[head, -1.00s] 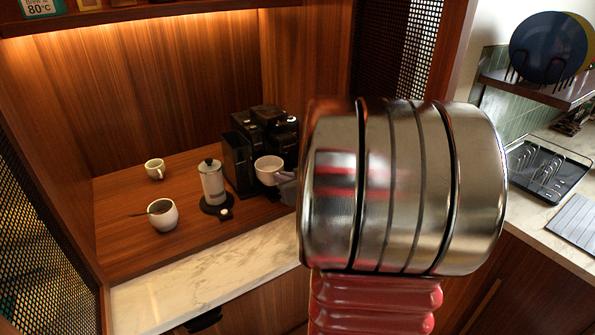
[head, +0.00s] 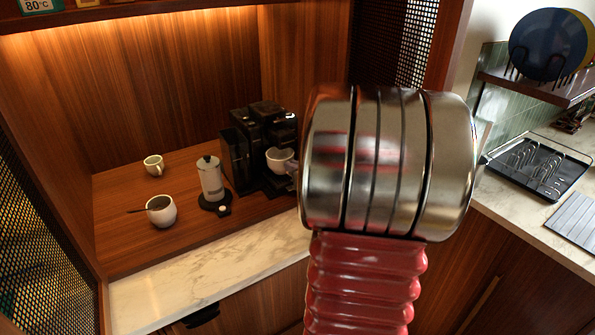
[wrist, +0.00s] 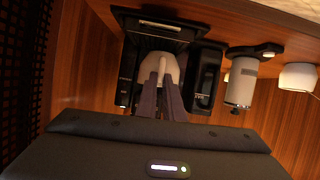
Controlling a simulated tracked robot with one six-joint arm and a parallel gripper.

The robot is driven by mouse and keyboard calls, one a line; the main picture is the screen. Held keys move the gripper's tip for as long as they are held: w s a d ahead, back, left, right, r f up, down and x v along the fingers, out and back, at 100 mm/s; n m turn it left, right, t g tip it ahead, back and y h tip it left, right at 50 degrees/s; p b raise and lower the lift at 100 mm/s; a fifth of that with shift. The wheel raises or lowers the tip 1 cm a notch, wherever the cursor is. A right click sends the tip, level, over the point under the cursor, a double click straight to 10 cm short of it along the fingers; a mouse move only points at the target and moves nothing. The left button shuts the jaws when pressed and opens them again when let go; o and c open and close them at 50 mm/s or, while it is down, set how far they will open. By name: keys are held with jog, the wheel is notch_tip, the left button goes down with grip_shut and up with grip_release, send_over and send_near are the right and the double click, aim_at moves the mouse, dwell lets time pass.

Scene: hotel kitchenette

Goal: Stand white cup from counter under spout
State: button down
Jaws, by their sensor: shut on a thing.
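The white cup (head: 279,159) is at the front of the black coffee machine (head: 242,150), roughly upright with its mouth facing up. My gripper (wrist: 162,88) is shut on the cup, which also shows in the wrist view (wrist: 160,62) beyond the fingertips, within the width of the machine front. In the head view my gripper is mostly hidden behind my arm. The spout is not clear in either view. I cannot tell whether the cup touches the machine or its base.
A white moka pot or press (head: 210,180) stands left of the machine. A round white pot with a spoon (head: 161,212) and a small cream cup (head: 153,165) stand farther left on the wooden counter (head: 120,245). A perforated panel stands at the left.

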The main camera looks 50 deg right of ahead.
jog(key=shift+s+d+f, duration=0.25)
jog(key=shift+d+f, duration=0.4)
jog(key=shift+f, duration=0.1)
jog(key=c, duration=1.9)
grip_release()
jog(key=v, duration=0.7)
jog(key=shift+s+r, duration=0.2)
jog(key=shift+s, duration=0.05)
jog(key=shift+w+a, duration=0.1)
